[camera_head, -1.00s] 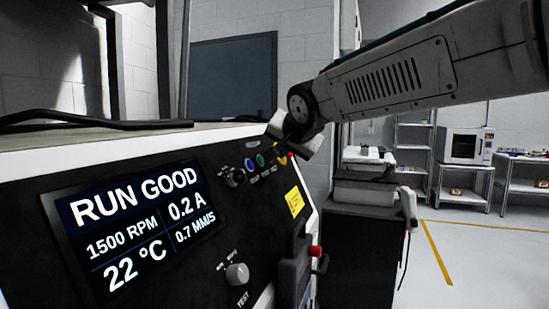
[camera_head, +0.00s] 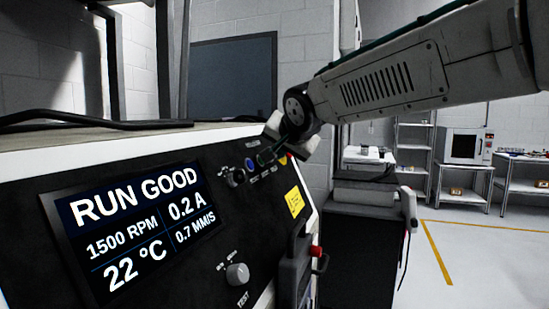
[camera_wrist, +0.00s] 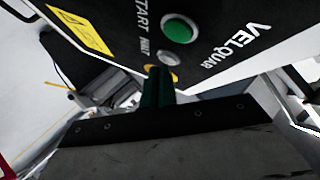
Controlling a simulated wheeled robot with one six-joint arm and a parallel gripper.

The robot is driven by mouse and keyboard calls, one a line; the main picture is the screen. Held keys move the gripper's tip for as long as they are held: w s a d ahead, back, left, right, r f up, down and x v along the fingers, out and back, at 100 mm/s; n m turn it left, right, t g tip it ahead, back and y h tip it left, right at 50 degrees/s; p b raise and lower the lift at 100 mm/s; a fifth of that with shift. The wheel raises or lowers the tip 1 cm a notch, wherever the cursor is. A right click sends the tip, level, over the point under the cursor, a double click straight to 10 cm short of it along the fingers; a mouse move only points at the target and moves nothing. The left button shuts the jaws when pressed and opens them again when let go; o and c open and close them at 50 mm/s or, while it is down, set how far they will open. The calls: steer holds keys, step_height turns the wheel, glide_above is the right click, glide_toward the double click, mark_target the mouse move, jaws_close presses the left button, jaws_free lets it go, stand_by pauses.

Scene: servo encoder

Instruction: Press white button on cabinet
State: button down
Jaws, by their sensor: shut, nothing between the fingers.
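The cabinet's black control panel (camera_head: 200,255) fills the left of the head view. In the wrist view a round white-grey button (camera_wrist: 168,58) sits on the panel beside a larger green button (camera_wrist: 180,29). My gripper (camera_wrist: 158,70) is shut and empty, its dark fingertips just below the white button in the picture. Whether they touch it I cannot tell. In the head view my gripper (camera_head: 266,157) is at the panel's upper right, beside a blue button (camera_head: 250,164). It hides the white and green buttons there.
A lit screen (camera_head: 140,230), a TEST knob (camera_head: 237,274) and a yellow label (camera_head: 294,202) are on the panel. A red knob (camera_head: 316,251) is at its right edge. A black cable (camera_head: 90,121) lies on the cabinet top. Shelves stand behind on the right.

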steer(key=shift+a+f, duration=0.1)
steer(key=shift+a, duration=0.05)
stand_by(0.4)
steer(key=shift+s+d+r, duration=0.15)
steer(key=shift+d+r, duration=0.1)
steer(key=shift+d, duration=0.2)
steer(key=s+d+r, duration=0.2)
steer(key=d, duration=0.3)
steer(key=shift+r, duration=0.3)
stand_by(0.7)
